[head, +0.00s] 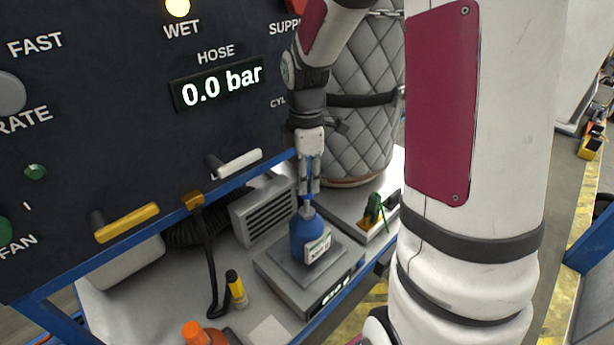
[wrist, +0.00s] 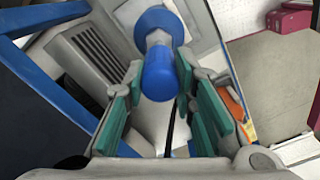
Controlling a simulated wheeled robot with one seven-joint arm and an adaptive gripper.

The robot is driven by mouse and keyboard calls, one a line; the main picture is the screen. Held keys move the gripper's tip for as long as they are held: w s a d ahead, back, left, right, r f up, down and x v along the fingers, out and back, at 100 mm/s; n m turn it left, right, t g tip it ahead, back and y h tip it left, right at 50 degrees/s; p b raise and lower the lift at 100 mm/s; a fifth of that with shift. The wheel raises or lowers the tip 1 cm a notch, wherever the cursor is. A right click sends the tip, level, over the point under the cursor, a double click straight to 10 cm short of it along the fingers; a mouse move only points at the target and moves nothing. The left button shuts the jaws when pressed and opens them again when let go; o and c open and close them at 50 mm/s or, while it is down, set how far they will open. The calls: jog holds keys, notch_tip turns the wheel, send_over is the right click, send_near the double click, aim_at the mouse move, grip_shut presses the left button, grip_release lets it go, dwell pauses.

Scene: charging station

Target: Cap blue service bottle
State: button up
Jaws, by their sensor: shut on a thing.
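The blue service bottle (head: 307,238) stands upright on the grey scale (head: 283,268), with a white label on its front and a pale grey neck on top. In the wrist view the bottle (wrist: 155,19) lies beyond the fingers, with its neck below a blue cap (wrist: 158,75). My gripper (head: 309,188) points down right above the bottle. Its green-padded fingers (wrist: 158,82) are shut on the blue cap, which is lined up with the neck. I cannot tell whether the cap is seated or just above the neck; the fingers partly hide it.
A dark panel with handles (head: 238,164) rises behind at left, its display reading 0.0 bar. A quilted cylinder (head: 355,125) stands close behind my gripper. A yellow-and-black item (head: 237,289), an orange-capped container (head: 200,335) and a green device (head: 373,209) stand around the scale.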

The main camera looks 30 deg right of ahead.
jog(key=shift+f+b, duration=0.45)
jog(key=shift+f, duration=2.2)
jog(key=o, duration=1)
notch_tip(320, 180, up, 12)
jog(key=shift+r, duration=0.1)
jog(key=s+a+r+m+t, duration=0.2)
jog(key=s+a+r+m, duration=0.1)
jog(key=s+m, duration=0.1)
jog(key=s+a+r+m+t, duration=0.2)
jog(key=s+a+r+m, duration=0.1)
jog(key=s+a+m, duration=0.1)
jog(key=s+a+r+m+t+b, duration=0.1)
jog(key=s+a+r+m, duration=0.1)
jog(key=s+a+m, duration=0.2)
jog(key=shift+s+r+m+t, duration=0.2)
jog(key=shift+s+m, duration=0.25)
jog(key=shift+s, duration=0.2)
jog(key=shift+s+r+m+t, duration=0.2)
jog(key=shift+s+m, duration=0.25)
jog(key=shift+s, duration=0.2)
